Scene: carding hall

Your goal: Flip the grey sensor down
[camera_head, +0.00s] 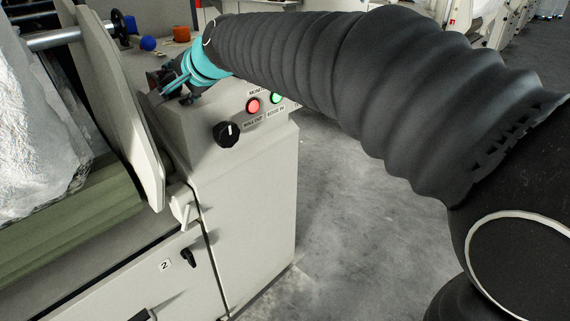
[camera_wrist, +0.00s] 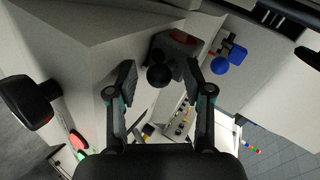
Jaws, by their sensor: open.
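My gripper (camera_head: 178,86) is over the top of the pale machine console in the head view, seen past my arm. In the wrist view my gripper (camera_wrist: 160,88) is open, with one finger on each side of a dark ball-shaped knob (camera_wrist: 158,75). The knob stands at a dark grey housing (camera_wrist: 180,42) with a red patch on it. Whether this knob belongs to the grey sensor I cannot tell, as no label on it is readable. Contact between fingers and knob cannot be made out. In the head view my gripper hides this spot.
The console (camera_head: 245,190) carries a black rotary knob (camera_head: 227,132), a red button (camera_head: 253,105) and a green button (camera_head: 277,98). A blue ball knob (camera_wrist: 220,65) is right of my fingers in the wrist view. A pale side plate (camera_head: 125,110) stands left. Floor at right is clear.

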